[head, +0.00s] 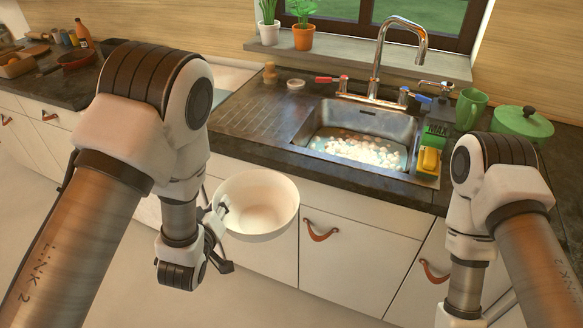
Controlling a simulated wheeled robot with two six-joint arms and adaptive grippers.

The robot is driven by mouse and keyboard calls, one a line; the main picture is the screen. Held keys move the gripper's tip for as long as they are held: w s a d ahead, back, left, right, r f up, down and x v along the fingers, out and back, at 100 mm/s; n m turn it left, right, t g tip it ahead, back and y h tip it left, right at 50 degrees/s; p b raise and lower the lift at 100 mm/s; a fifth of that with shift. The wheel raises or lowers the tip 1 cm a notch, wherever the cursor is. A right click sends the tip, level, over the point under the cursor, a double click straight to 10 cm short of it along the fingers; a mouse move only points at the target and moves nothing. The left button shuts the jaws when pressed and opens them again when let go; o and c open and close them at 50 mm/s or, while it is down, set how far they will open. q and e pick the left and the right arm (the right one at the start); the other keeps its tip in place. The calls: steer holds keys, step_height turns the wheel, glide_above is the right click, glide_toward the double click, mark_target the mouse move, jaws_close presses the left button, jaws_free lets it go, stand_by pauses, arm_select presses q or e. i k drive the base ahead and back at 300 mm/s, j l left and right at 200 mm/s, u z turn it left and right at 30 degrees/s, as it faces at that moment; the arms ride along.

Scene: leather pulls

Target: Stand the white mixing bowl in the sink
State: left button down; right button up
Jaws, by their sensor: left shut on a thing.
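The white mixing bowl (262,204) hangs in front of the white cabinet fronts, below the level of the counter top, tilted so that its inside shows. My left gripper (223,222) is shut on the bowl's left rim. The sink (368,118) is set in the dark counter, up and to the right of the bowl, with water and foam in it. My right arm comes in at the lower right; its gripper is outside the picture.
A chrome tap (378,62) arches over the sink's back. A yellow sponge (430,160) in a green holder, a green mug (471,108) and a green lidded pot (520,124) stand to its right. The ribbed drainer (262,112) on the left is clear.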

mark_target(355, 158)
steer(key=j+z, duration=0.4)
steer(key=i+j+z, duration=0.1)
steer(key=j+z, duration=0.15)
steer(key=z, duration=0.15)
steer(key=j+z, duration=0.35)
steer(key=i+j+z, duration=0.3)
steer(key=i, duration=0.15)
steer(key=i+j+z, duration=0.25)
steer(key=i, duration=0.2)
steer(key=j, duration=0.05)
